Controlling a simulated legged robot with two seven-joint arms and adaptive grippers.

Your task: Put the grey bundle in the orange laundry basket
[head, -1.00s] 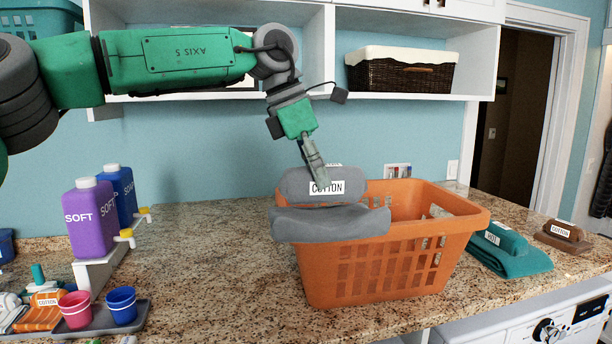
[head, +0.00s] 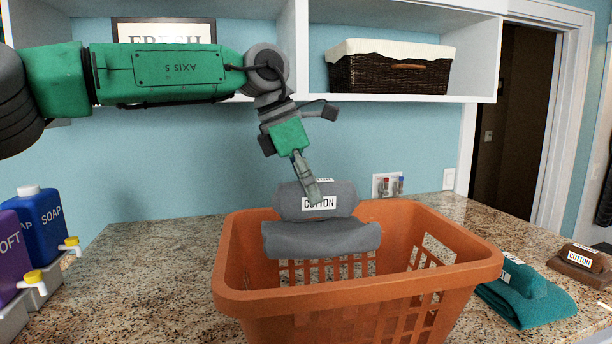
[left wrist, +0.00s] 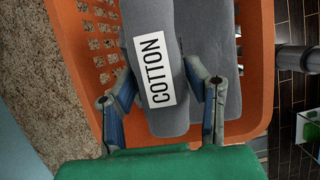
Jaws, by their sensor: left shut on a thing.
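The grey bundle (head: 322,238) has a rolled top with a white COTTON label and a wider grey fold below. My left gripper (head: 313,190) is shut on its rolled top from above. In the left wrist view, the fingers (left wrist: 165,95) stand on either side of the labelled grey roll (left wrist: 185,60). The orange laundry basket (head: 470,275) stands on the counter. The bundle shows against the basket's inside far wall, over its opening; whether it touches the basket cannot be told. My right gripper is not in view.
A teal bundle (head: 530,300) and a brown bundle (head: 580,265) lie right of the basket. Blue and purple soap bottles (head: 42,225) with yellow-tipped taps stand at left. A shelf with a wicker basket (head: 390,72) is above. Speckled counter (head: 140,260) is clear left of the basket.

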